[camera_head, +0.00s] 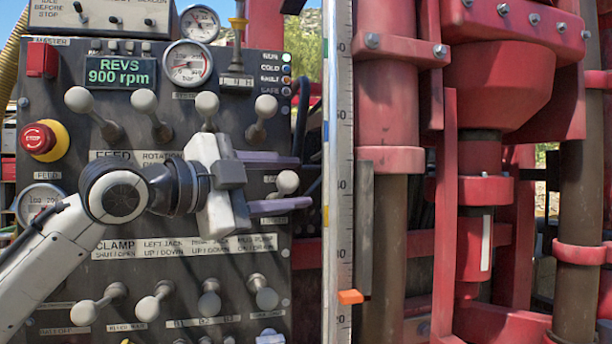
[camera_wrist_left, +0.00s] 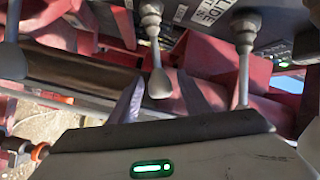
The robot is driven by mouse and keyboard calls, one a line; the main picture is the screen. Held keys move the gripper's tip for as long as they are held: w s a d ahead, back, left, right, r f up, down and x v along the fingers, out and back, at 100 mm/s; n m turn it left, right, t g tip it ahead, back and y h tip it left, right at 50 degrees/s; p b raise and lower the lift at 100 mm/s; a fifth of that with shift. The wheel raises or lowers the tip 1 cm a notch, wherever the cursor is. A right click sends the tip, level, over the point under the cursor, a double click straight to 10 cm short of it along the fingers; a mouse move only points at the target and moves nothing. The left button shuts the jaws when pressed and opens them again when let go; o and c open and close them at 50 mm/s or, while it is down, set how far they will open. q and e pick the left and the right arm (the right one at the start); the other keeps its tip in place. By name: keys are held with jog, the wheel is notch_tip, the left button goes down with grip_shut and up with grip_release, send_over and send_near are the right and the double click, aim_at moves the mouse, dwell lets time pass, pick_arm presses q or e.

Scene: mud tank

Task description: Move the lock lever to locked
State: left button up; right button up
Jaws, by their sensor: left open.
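The control panel (camera_head: 150,225) carries several grey ball-ended levers; I cannot read which one is the lock lever. My left gripper (camera_head: 303,180) is in front of the panel's right side, its two purple fingers apart, one above the other, pointing right. One lever knob (camera_head: 287,182) shows in the gap between the fingers; I cannot tell its depth from them, and no grip shows. In the left wrist view, a purple finger (camera_wrist_left: 130,105) stands near a hanging grey lever (camera_wrist_left: 160,84), with another lever (camera_wrist_left: 245,60) to the right. My right gripper is out of view.
A lower row of levers (camera_head: 147,308) and a red emergency stop (camera_head: 38,138) are on the panel. A tall ruler (camera_head: 339,120) with an orange pointer (camera_head: 350,297) stands right of the panel. Red drill machinery (camera_head: 495,90) fills the right side.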

pick_arm(q)
jog(key=shift+p+x, duration=0.35)
jog(key=shift+x, duration=1.75)
grip_shut()
